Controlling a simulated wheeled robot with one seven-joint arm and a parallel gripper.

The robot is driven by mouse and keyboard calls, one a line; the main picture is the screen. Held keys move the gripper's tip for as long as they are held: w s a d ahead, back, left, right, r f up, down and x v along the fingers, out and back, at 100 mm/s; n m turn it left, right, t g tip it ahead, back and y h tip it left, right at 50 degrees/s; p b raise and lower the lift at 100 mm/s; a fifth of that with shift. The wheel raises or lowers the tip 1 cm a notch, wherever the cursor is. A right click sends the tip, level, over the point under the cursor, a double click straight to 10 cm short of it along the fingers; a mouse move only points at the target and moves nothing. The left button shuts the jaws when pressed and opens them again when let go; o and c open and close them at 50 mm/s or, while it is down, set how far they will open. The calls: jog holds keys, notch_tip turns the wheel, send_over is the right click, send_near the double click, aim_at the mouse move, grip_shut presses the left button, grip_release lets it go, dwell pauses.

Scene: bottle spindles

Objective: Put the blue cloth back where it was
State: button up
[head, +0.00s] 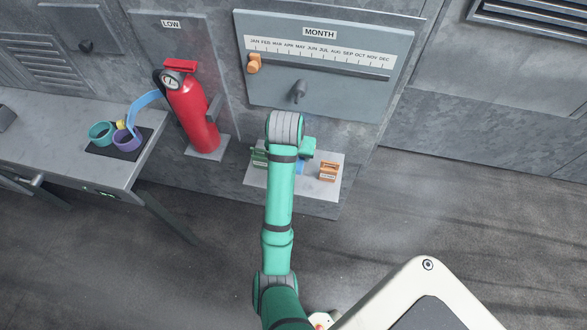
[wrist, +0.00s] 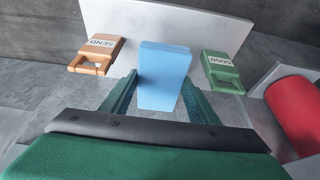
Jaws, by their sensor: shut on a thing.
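The blue cloth (wrist: 165,75) looks like a smooth, light blue block in the wrist view. My gripper (wrist: 160,88) is shut on it, with one dark green finger on each side. In the head view only a small blue patch of the cloth (head: 300,168) shows, beside my gripper (head: 303,158), over the small grey shelf (head: 311,193). My arm hides much of the shelf. I cannot tell whether the cloth touches the shelf.
An orange SEND tag (wrist: 96,54) and a green GOOD tag (wrist: 222,72) flank the cloth. A red extinguisher (head: 192,112) stands left of the shelf. A bench (head: 60,150) holds teal and purple cups on a dark mat. A month panel (head: 345,100) is behind.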

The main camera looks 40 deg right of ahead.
notch_tip(320, 180, down, 4)
jog(key=shift+a+r, duration=0.1)
jog(key=shift+f, duration=2.45)
jog(key=o, duration=0.9)
jog(key=shift+o, duration=0.2)
jog(key=shift+r, duration=0.15)
